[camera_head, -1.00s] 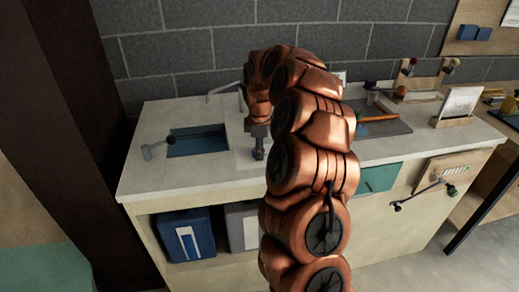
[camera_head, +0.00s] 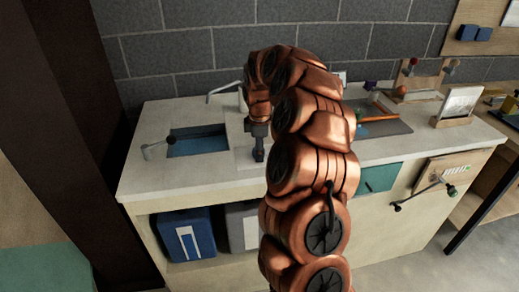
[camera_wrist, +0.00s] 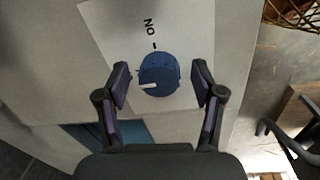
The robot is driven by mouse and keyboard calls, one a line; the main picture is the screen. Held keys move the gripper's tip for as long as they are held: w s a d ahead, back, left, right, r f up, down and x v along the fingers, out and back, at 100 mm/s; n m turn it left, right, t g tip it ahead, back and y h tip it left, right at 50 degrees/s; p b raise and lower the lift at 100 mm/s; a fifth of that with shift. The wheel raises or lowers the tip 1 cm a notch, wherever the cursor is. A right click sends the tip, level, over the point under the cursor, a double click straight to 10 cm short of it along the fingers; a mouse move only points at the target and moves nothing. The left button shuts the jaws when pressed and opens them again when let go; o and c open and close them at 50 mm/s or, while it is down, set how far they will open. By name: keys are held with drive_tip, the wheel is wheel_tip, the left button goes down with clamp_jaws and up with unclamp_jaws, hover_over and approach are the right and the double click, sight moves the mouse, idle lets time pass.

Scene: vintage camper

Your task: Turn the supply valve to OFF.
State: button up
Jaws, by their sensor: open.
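The supply valve is a round blue knob (camera_wrist: 159,74) with a short white pointer mark on its lower left part. It sits on a pale panel (camera_wrist: 100,22) marked "ON", with a short dark tick between the word and the knob. No OFF mark shows. My gripper (camera_wrist: 161,72) is open in the wrist view, one finger on each side of the knob, with a visible gap on both sides. How deep the fingers reach is unclear. In the head view my gripper (camera_head: 258,150) points down over the white counter; the knob cannot be made out there.
A sink basin (camera_head: 198,141) with a lever handle lies left of my gripper. A faucet (camera_head: 224,88) stands behind. A dark mat with orange-handled items (camera_head: 375,117) and a framed card (camera_head: 460,103) are to the right.

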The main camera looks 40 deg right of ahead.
drive_tip(key=shift+r, duration=0.15)
wheel_tip(320, 180, up, 12)
drive_tip(key=shift+s+a, duration=0.15)
drive_tip(key=shift+s, duration=0.1)
drive_tip(key=shift+a, duration=0.1)
idle(0.6)
drive_tip(key=s+a+r+m, duration=0.2)
drive_tip(key=s+a+m, duration=0.1)
drive_tip(key=s+a, duration=1.3)
drive_tip(key=s+a+f+m, duration=0.2)
drive_tip(key=s, duration=0.5)
drive_tip(key=s+a+f+m+g, duration=0.1)
drive_tip(key=s+a+f+m, duration=0.2)
drive_tip(key=s, duration=0.4)
drive_tip(key=s+a+f+m+g, duration=0.1)
drive_tip(key=s+a+f+m, duration=0.1)
drive_tip(key=s, duration=0.5)
drive_tip(key=shift+a+f+m+p, duration=0.35)
drive_tip(key=shift+f+m, duration=0.15)
drive_tip(key=shift+m, duration=0.2)
